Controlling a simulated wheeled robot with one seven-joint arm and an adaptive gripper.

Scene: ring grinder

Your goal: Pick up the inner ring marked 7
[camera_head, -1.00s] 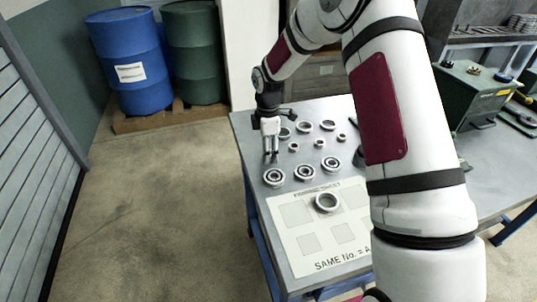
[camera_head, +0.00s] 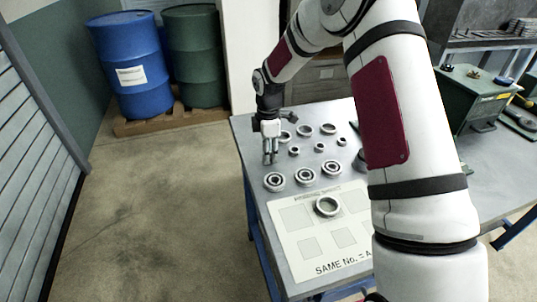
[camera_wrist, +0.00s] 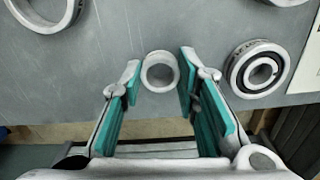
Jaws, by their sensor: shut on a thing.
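My gripper (camera_head: 270,160) points down at the left end of the ring layout on the grey table. In the wrist view, my gripper's two teal-lined fingers (camera_wrist: 160,84) are shut on a small pale ring (camera_wrist: 145,73), one finger on each side. No number is readable on this ring, and I cannot tell whether it touches the table. In the head view the gripper hides it. Two other small rings (camera_head: 294,152) (camera_head: 319,148) and a third small one (camera_head: 341,142) stand to the right of the gripper.
Larger rings (camera_head: 304,131) lie in a back row. Three assembled bearings (camera_head: 274,182) stand in front; one shows in the wrist view (camera_wrist: 236,72). A green machine (camera_head: 475,90) stands at the right.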

